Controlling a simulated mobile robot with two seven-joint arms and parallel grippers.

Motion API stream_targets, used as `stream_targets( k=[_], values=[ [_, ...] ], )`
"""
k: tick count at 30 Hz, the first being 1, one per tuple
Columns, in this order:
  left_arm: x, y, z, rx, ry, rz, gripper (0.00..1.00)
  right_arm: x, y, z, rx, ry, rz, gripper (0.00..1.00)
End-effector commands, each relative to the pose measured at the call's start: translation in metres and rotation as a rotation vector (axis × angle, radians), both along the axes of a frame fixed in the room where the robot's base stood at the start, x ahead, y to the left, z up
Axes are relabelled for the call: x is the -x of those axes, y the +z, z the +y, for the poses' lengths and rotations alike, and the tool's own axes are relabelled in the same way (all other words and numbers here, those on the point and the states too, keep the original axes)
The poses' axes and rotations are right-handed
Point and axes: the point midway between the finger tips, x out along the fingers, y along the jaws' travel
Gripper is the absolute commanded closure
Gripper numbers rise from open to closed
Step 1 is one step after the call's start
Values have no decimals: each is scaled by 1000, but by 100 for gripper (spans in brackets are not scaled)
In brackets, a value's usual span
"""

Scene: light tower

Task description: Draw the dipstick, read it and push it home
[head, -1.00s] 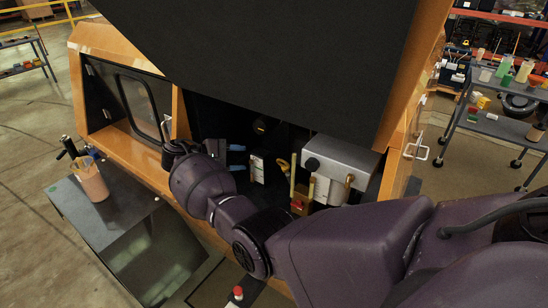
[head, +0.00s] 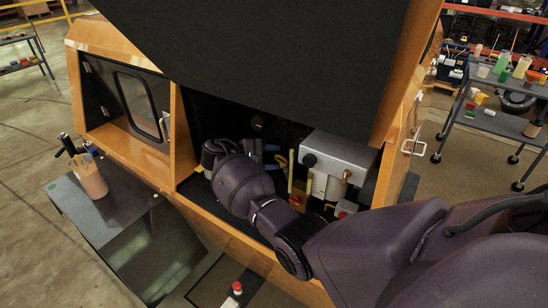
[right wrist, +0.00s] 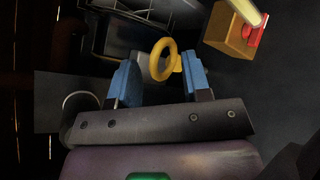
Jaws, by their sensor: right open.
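The dipstick's yellow ring handle (right wrist: 154,62) shows in the right wrist view. It lies between the blue fingertips of my right gripper (right wrist: 160,76), towards their tips, with a gap to each finger. The gripper is open and holds nothing. In the head view my right gripper (head: 275,154) reaches into the dark engine bay, its blue fingers pointing right. There the ring is small and hard to make out beside the fingers. The rest of the dipstick is hidden. My left gripper is not in view.
A grey metal box (head: 340,158) stands right of the gripper in the bay. A brass-coloured block (right wrist: 228,32) with a red part and a pale yellow tube is close by. The dark raised cover (head: 270,60) hangs above. A trolley (head: 490,120) stands at right.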

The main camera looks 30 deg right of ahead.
Motion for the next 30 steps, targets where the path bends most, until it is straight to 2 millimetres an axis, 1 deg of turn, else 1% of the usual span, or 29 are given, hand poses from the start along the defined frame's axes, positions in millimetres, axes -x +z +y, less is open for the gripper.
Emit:
stream_targets(
  k=[3, 11, 12, 14, 15, 20, 21, 26, 30],
  values=[
    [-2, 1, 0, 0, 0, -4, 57, 1, -1, -5, 0, 0, -1, 56],
    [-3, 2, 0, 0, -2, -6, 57, 2, -1, -6, 0, 1, -1, 56],
    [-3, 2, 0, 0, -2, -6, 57, 2, -1, -6, 0, 1, -1, 59],
    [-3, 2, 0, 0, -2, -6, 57, 1, -1, -6, 0, 0, -1, 68],
    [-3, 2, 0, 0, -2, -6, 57, 2, -1, -6, 0, 0, -1, 74],
    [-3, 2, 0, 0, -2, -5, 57, 1, -1, -6, 1, 0, -1, 99],
    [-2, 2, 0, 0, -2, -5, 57, 1, -1, -6, 1, 0, -1, 100],
    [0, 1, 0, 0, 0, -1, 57, 1, -1, -6, 1, 0, -2, 100],
    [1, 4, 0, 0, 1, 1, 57, 1, 4, -6, 2, 1, -4, 100]
  ],
)
